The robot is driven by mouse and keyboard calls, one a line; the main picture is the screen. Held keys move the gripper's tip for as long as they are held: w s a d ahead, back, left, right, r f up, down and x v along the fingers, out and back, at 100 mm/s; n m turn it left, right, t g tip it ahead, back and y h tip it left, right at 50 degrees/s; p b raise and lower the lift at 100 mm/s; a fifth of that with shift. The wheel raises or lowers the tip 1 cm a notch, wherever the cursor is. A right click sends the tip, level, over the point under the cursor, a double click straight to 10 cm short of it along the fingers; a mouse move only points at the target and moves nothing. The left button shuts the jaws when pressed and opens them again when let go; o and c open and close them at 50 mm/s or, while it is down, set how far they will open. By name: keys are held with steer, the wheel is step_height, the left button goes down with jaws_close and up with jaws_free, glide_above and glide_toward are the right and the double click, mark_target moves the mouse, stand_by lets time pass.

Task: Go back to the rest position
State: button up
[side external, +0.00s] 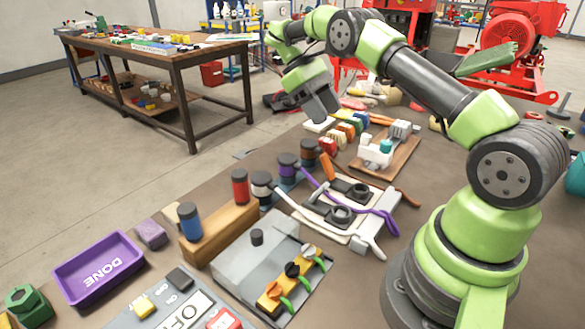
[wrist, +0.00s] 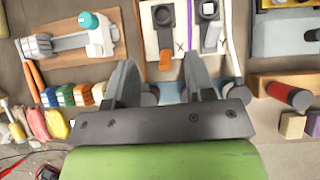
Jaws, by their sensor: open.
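My gripper (side external: 322,103) hangs above the back part of the bench, pointing down, and is clear of the objects below it. In the wrist view my gripper (wrist: 158,75) has its two dark fingers spread apart with nothing held between them. A wooden board (wrist: 75,18) carrying a white and teal device (wrist: 97,30) is at upper left. The same device (side external: 376,152) sits to the right of my gripper in the side view.
A purple DONE tray (side external: 98,268), a wooden block (side external: 220,233) with red and blue cylinders, and a grey box (side external: 255,262) with a yellow valve strip (side external: 290,278) crowd the front. Several coloured blocks (side external: 345,133) stand below my gripper. A purple cable (side external: 350,205) crosses the white board.

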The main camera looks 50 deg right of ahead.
steer(key=s+a+r+t, duration=0.3)
steer(key=a+r, duration=0.1)
steer(key=r, duration=0.3)
steer(key=s+a+r+t, duration=0.3)
steer(key=a+r+t, duration=0.15)
steer(key=r, duration=0.25)
steer(key=s+a+m+t+y, duration=0.2)
steer(key=s+a+m+t, duration=0.2)
steer(key=s+a+t, duration=0.3)
steer(key=s+a, duration=0.2)
steer(key=s, duration=0.2)
steer(key=shift+s+a+y, duration=0.25)
steer(key=shift+y, duration=0.05)
